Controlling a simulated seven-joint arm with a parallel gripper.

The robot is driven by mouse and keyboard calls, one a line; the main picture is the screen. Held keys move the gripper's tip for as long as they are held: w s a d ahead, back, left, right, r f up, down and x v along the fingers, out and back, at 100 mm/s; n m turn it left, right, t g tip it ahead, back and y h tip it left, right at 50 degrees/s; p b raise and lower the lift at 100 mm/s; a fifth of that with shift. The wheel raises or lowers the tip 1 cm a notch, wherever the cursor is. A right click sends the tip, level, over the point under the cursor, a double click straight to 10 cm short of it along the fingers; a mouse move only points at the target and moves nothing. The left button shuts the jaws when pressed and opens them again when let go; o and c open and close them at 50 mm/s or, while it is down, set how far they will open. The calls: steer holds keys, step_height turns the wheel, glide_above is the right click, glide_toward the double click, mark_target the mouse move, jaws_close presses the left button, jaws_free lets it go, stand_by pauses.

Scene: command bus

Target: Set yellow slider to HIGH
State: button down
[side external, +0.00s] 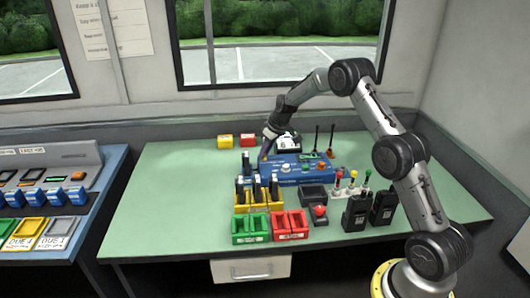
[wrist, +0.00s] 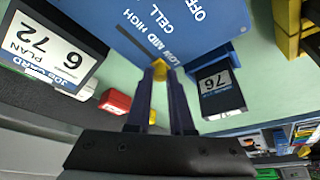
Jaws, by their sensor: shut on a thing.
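The blue panel (side external: 300,174) stands at the middle of the green table and fills the top of the wrist view (wrist: 205,25). Its slot is lettered LOW, MID and HIGH. The yellow slider knob (wrist: 160,68) sits at the slot's LOW end. My gripper (wrist: 160,75) is shut on this knob, with a dark finger on each side. In the side view my gripper (side external: 267,150) reaches down to the panel's left end. The knob is mostly hidden there by the fingers.
A job card stand (wrist: 52,55) and a red box (wrist: 115,102) lie beyond the panel. A dark device marked 76 (wrist: 217,90) is beside it. Yellow (side external: 257,205), green (side external: 250,230) and red (side external: 290,225) holders and black radios (side external: 357,213) stand in front. The table's left is clear.

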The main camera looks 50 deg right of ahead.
mark_target(279, 158)
steer(key=s+d, duration=0.4)
steer(key=shift+s+d, duration=0.3)
steer(key=c, duration=0.8)
jaws_free()
steer(key=v, duration=1.4)
steer(key=shift+w, duration=0.1)
